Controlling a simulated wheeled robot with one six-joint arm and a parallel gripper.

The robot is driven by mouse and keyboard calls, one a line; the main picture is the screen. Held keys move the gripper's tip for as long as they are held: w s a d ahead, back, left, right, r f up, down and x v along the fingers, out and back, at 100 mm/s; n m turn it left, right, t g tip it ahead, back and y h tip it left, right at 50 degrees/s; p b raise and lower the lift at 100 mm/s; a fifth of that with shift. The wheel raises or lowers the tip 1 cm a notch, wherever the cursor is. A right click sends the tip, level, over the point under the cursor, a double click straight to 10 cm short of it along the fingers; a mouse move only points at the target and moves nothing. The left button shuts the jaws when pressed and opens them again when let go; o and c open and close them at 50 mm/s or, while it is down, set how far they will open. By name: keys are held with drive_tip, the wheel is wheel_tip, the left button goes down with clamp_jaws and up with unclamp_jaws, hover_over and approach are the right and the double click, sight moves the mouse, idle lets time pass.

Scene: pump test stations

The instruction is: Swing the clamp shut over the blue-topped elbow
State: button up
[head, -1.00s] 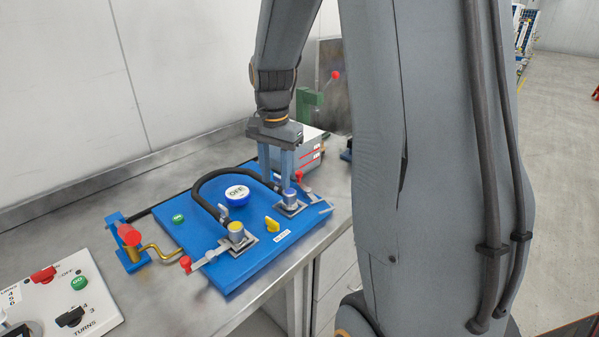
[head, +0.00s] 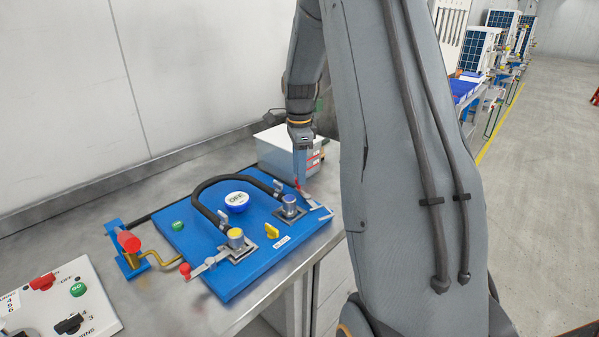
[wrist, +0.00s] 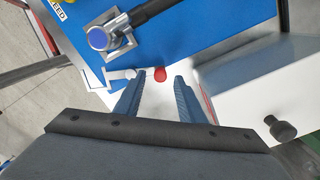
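The blue-topped elbow (head: 289,204) stands on a square metal plate at the right of the blue board, with the black hose joined to it. In the wrist view the elbow (wrist: 98,38) is at upper left, its blue top uncovered. The clamp (head: 306,194) lies beside the elbow, swung away from it, with a red knob at its end. In the wrist view the red knob (wrist: 160,74) shows between the tips of my gripper (wrist: 159,76). The fingers are apart, with a gap on each side of the knob. Whether they are level with it is unclear.
A grey box (head: 283,152) stands close behind my gripper and also fills the right of the wrist view (wrist: 250,75). The yellow-topped elbow (head: 236,238) has its own red-knobbed clamp.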

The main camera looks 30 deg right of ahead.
drive_tip(key=shift+f, duration=0.75)
clamp_jaws()
